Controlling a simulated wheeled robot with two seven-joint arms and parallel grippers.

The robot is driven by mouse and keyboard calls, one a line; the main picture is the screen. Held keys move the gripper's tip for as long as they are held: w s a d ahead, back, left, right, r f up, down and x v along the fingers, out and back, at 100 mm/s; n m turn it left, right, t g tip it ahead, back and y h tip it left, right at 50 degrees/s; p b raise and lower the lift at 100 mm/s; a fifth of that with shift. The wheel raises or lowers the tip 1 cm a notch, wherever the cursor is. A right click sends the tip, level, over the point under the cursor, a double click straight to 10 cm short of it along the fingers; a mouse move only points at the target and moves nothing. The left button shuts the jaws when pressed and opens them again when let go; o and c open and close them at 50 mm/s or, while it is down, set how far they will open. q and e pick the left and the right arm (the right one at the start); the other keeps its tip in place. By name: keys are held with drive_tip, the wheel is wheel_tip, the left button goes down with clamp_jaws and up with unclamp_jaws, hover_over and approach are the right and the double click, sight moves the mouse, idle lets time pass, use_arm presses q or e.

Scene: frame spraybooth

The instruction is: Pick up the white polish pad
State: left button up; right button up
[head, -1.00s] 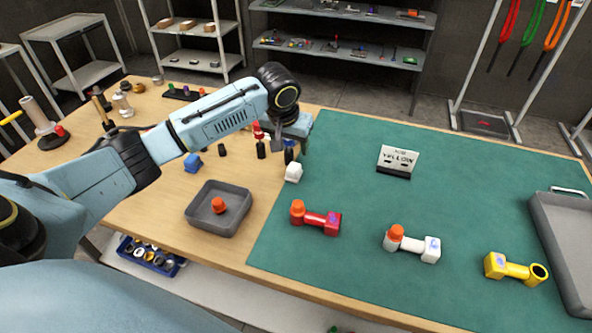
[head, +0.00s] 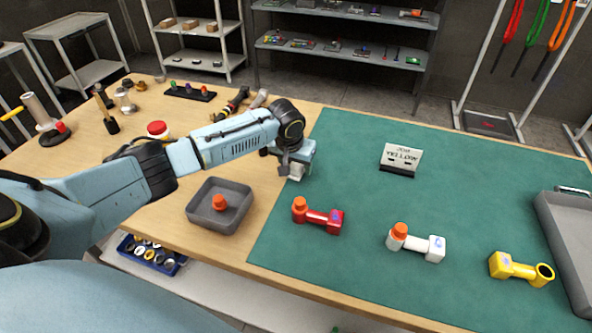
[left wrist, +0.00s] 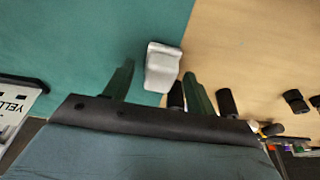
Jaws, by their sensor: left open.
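The white polish pad (head: 296,173) is a small pale block at the left edge of the green mat. In the head view it shows just under my left gripper (head: 294,166), which partly covers it. In the left wrist view the pad (left wrist: 163,66) lies across the line between green mat and bare wood. It sits between the two dark green fingers of my open left gripper (left wrist: 158,70), around the level of their tips. I see a gap on each side, and the pad is not gripped. My right gripper is in neither view.
Small dark cylinders (left wrist: 227,103) stand near the right finger. A grey tray (head: 243,212) with an orange knob is left of the mat. Red (head: 318,216), white (head: 416,243) and yellow (head: 521,269) parts lie on the mat, with a sign (head: 400,158) behind.

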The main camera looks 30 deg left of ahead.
sight(295, 165)
use_arm(q)
drive_tip(key=shift+c, duration=0.5)
drive_tip(key=c, duration=1)
drive_tip(key=shift+o, duration=0.2)
drive_tip(key=shift+r, duration=0.1)
wheel_tip(295, 165, up, 18)
drive_tip(key=p, duration=0.1)
drive_tip(key=shift+p, duration=0.4)
